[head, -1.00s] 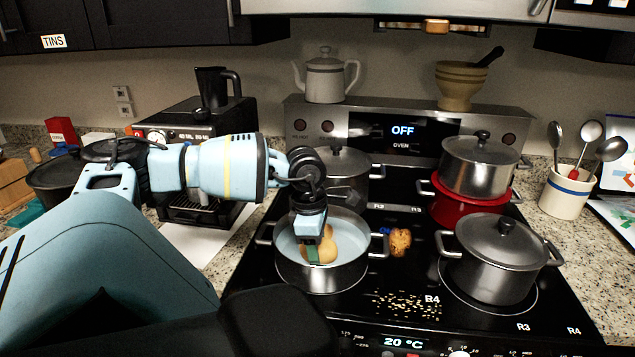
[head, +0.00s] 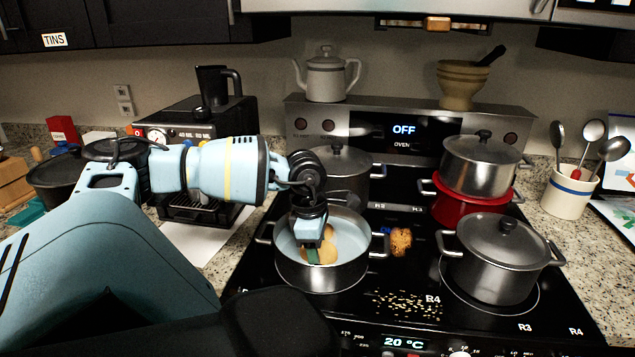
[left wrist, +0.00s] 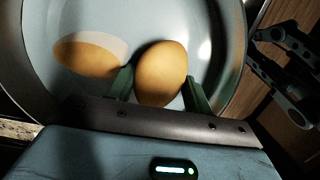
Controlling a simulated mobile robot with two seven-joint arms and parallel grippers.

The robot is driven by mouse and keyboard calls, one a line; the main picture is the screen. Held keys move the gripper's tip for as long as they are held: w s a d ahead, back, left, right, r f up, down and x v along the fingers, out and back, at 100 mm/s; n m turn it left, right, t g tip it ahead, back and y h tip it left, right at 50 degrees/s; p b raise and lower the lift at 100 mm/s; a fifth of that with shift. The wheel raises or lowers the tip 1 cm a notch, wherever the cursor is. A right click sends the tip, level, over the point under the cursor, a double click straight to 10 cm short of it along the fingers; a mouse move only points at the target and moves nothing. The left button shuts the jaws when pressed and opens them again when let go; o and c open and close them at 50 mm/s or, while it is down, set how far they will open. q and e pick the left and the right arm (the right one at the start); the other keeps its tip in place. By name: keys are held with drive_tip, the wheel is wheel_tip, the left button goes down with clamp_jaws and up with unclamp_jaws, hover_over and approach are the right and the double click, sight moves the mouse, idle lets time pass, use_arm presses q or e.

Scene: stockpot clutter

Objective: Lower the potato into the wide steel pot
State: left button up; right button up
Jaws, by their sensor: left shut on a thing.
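The wide steel pot (head: 322,281) stands open on the front left of the hob, its inside pale. My left gripper (head: 314,255) reaches down inside its rim, shut on a potato (head: 326,254). In the left wrist view the potato (left wrist: 161,73) is between the two green fingers of my left gripper (left wrist: 158,84), over the pot's floor (left wrist: 140,20). A second potato-like shape (left wrist: 88,56) shows in the pot to the left, its top edge paler. Whether the held potato touches the bottom is hidden. My right gripper is not in view.
A lumpy brown piece (head: 401,241) lies on the hob right of the pot, near the pot's handle, with small crumbs (head: 405,304) in front. Lidded pots stand behind (head: 343,163) and to the right (head: 500,262). Another lidded pot (head: 478,165) sits on a red one (head: 465,205).

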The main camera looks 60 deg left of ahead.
use_arm(q)
drive_tip(key=o, duration=1.2)
drive_tip(key=shift+c, duration=0.2)
drive_tip(key=shift+r, duration=0.1)
drive_tip(key=r, duration=0.6)
drive_tip(key=shift+s+a+r, duration=0.25)
drive_tip(key=shift+s+r, duration=0.05)
drive_tip(key=shift+r, duration=0.5)
drive_tip(key=shift+s, duration=0.15)
